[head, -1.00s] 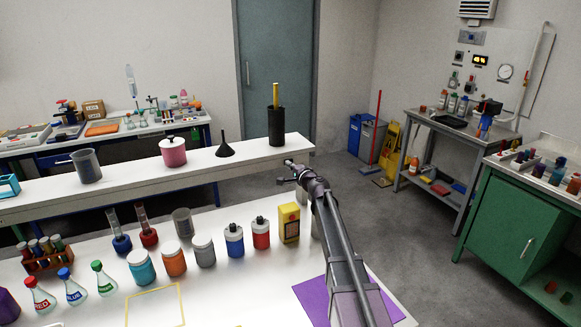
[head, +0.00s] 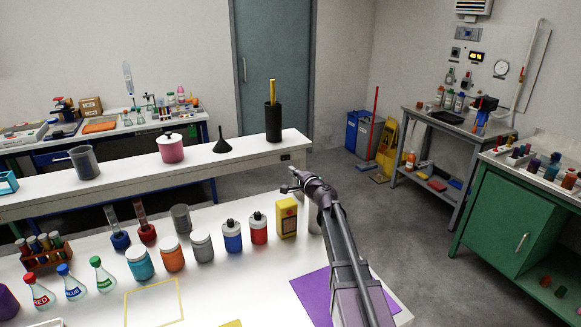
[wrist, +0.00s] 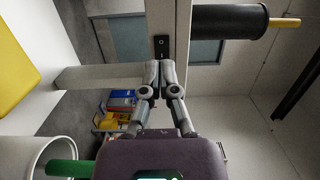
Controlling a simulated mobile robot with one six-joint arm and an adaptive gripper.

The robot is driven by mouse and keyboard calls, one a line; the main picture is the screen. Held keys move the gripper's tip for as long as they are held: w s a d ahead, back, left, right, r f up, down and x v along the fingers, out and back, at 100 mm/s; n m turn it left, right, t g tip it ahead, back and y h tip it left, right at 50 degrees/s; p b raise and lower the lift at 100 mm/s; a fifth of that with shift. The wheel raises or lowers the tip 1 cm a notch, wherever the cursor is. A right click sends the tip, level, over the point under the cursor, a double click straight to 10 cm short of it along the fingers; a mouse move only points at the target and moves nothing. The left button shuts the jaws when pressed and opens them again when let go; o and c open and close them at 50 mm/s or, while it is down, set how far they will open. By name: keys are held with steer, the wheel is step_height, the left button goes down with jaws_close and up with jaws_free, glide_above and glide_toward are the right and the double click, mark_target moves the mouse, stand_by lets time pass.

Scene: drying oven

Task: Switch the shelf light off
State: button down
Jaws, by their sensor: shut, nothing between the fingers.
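The shelf light switch, a small black rocker (head: 285,157), is on the front edge of the white shelf (head: 120,185), near its right end. In the wrist view the switch (wrist: 161,48) lies just beyond my fingertips, and which side is pressed is too small to tell. My gripper (head: 286,188) is below the switch in the head view, with a small gap between them. In the wrist view my gripper (wrist: 158,68) has its fingertips together, with nothing between them. The lamp itself cannot be made out.
On the shelf stand a black cup with a yellow stick (head: 273,122), a funnel (head: 222,147), a pink pot (head: 171,149) and a grey beaker (head: 85,162). Below are jars, a yellow box (head: 287,218) and flasks.

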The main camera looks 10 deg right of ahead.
steer(key=s, duration=0.6)
steer(key=shift+d, duration=0.4)
steer(key=s+a+f+n+g+y+p, duration=0.1)
steer(key=s+a+f+n+g, duration=0.35)
steer(key=s, duration=0.25)
steer(key=s+a+f+n+g+p, duration=0.1)
steer(key=s+a+f+n+g, duration=0.35)
steer(key=s+n, duration=0.2)
steer(key=s+d+f+n+g+h, duration=0.1)
steer(key=s+d+f+g+h, duration=0.2)
steer(key=s, duration=0.6)
steer(key=s+d+f+n+g+h+p, duration=0.1)
steer(key=s+d+f+g+h, duration=0.2)
steer(key=s, duration=0.6)
steer(key=shift+d+f+n+g+h, duration=0.15)
steer(key=shift+d+n+g+h, duration=0.15)
steer(key=shift+d+g+h, duration=0.45)
steer(key=shift+s+a, duration=0.1)
steer(key=shift+a, duration=0.05)
